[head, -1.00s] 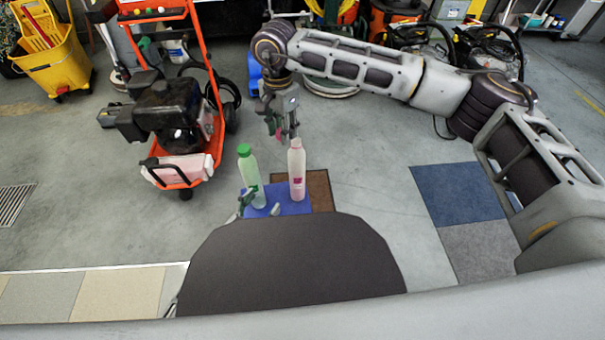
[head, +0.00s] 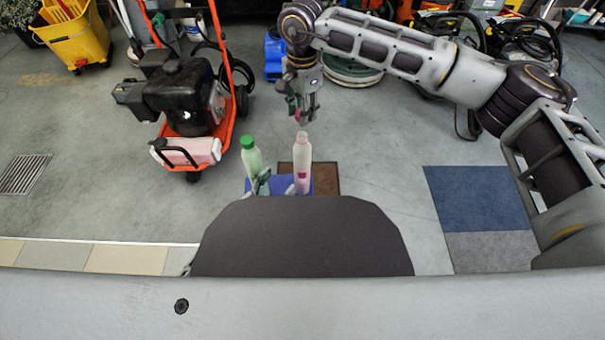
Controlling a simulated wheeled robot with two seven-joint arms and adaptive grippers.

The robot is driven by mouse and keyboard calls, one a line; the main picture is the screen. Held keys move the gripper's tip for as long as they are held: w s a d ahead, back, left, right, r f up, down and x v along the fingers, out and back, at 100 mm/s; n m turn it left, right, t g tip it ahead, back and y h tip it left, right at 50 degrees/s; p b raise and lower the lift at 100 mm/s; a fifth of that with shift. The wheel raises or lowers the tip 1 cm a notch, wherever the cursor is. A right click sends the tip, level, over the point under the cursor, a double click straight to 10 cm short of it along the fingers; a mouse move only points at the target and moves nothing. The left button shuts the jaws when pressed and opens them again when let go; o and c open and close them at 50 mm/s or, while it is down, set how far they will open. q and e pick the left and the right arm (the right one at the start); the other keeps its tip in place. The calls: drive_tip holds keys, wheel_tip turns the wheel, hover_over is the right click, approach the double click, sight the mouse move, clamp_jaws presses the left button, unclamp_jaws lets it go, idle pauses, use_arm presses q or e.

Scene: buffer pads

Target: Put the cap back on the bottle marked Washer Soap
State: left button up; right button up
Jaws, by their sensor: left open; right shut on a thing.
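A pale, see-through bottle (head: 302,174) with pink liquid and a pink label stands upright, its narrow top showing no cap. A pale green bottle (head: 251,160) with a green cap (head: 247,142) stands to its left. The labels are too small to read. My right gripper (head: 302,119) points down just above the pale bottle's top, apparently apart from it. It is shut on a small reddish thing, probably the cap, mostly hidden by the fingers.
The bottles stand on a blue surface (head: 280,185), partly hidden by my dark body. A brown mat (head: 327,178) lies behind. An orange cart with an engine (head: 185,110) stands at left. Blue and grey mats (head: 465,195) lie at right on otherwise open floor.

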sight(296, 165)
use_arm(q)
drive_tip(key=shift+x, duration=5.85)
drive_tip(key=c, duration=1.5)
drive_tip(key=shift+c, duration=0.2)
use_arm(e)
drive_tip(key=shift+f, duration=2.45)
drive_tip(key=shift+f, duration=0.15)
drive_tip(key=shift+f, duration=0.75)
drive_tip(key=shift+f, duration=0.55)
